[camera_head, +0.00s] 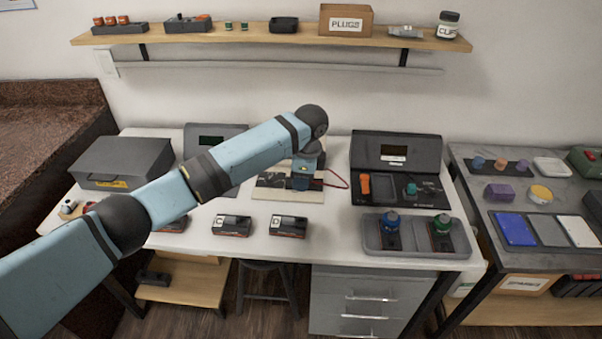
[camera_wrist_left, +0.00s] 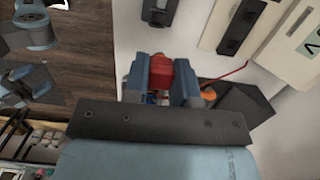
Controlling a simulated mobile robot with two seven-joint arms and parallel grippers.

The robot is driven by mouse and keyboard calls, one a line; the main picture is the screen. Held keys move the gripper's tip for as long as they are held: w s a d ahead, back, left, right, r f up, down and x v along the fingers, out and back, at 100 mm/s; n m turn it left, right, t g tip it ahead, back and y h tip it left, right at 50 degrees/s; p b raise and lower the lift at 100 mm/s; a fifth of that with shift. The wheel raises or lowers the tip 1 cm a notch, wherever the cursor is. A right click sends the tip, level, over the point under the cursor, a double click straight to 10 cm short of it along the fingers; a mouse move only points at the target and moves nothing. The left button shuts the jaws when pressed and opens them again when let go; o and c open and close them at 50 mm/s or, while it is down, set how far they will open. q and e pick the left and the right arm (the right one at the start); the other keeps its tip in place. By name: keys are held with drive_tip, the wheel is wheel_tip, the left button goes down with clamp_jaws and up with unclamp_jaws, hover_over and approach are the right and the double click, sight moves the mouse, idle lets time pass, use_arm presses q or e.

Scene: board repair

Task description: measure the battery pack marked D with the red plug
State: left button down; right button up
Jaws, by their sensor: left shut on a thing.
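My left gripper (camera_head: 303,180) is over the far middle of the white table, at the pale board with dark patches (camera_head: 268,182). In the left wrist view, its blue fingers (camera_wrist_left: 170,82) are shut on a red piece (camera_wrist_left: 184,72), which I take for the red plug. A thin red lead shows beside it. The fingertips hide much of the plug. The battery pack marked D (camera_head: 288,227) lies near the table's front edge, apart from the gripper and nearer the front. A pack marked C (camera_head: 232,226) lies to its left. My right gripper is not in view.
Another pack (camera_head: 173,225) is partly behind my arm. An open dark case (camera_head: 396,152) with an orange piece and a teal plug stands right. In front of it, a grey tray (camera_head: 372,247) holds blue-topped and green-topped items. A closed grey box (camera_head: 122,160) stands left.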

use_arm(q)
drive_tip(key=shift+f+b, duration=0.35)
drive_tip(key=shift+f, duration=2.05)
drive_tip(key=shift+f+b, duration=0.75)
drive_tip(key=shift+f, duration=1.95)
drive_tip(key=shift+f, duration=0.75)
drive_tip(key=shift+r+p, duration=0.1)
drive_tip(key=shift+p, duration=0.35)
drive_tip(key=shift+f, duration=0.5)
drive_tip(key=shift+f+p, duration=0.1)
drive_tip(key=shift+p, duration=0.25)
drive_tip(key=shift+f, duration=0.5)
